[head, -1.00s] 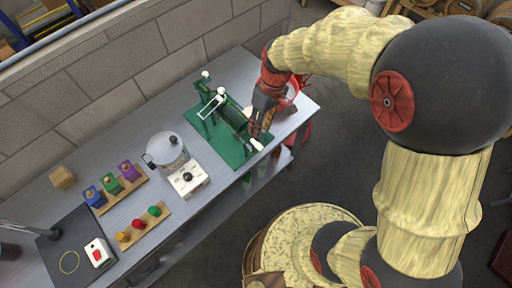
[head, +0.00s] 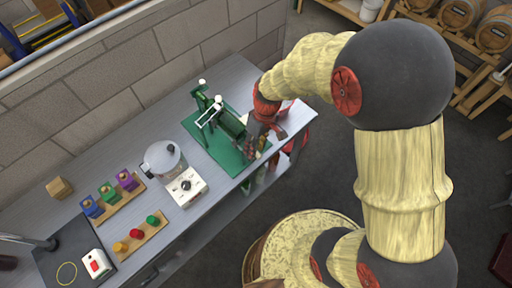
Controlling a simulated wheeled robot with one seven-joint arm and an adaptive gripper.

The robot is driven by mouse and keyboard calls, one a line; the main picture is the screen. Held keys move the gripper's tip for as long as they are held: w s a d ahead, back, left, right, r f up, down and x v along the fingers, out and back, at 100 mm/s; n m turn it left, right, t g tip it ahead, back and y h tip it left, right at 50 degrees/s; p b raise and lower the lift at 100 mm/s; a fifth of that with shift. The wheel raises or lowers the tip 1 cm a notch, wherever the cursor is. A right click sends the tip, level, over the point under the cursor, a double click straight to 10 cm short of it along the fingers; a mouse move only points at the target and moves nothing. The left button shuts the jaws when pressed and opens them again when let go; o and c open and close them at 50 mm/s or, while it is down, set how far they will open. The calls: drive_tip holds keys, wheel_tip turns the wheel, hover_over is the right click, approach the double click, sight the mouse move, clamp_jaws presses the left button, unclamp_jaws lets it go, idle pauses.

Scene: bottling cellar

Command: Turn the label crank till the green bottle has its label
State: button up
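The green label machine (head: 213,108) stands on a green base plate (head: 198,130) at the right part of the bench. My gripper (head: 254,151) is at the machine's right end, low over the plate, pointing down. The crank is hidden behind or within the gripper, so I cannot tell whether they touch. The fingers are too small and dark to show whether they are open.
Further left are wooden racks with coloured blocks (head: 108,193) and coloured knobs (head: 136,234). A wooden cube (head: 60,188) lies near the wall. The block wall runs behind.

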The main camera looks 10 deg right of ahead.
drive_tip(key=shift+c, duration=1.2)
clamp_jaws()
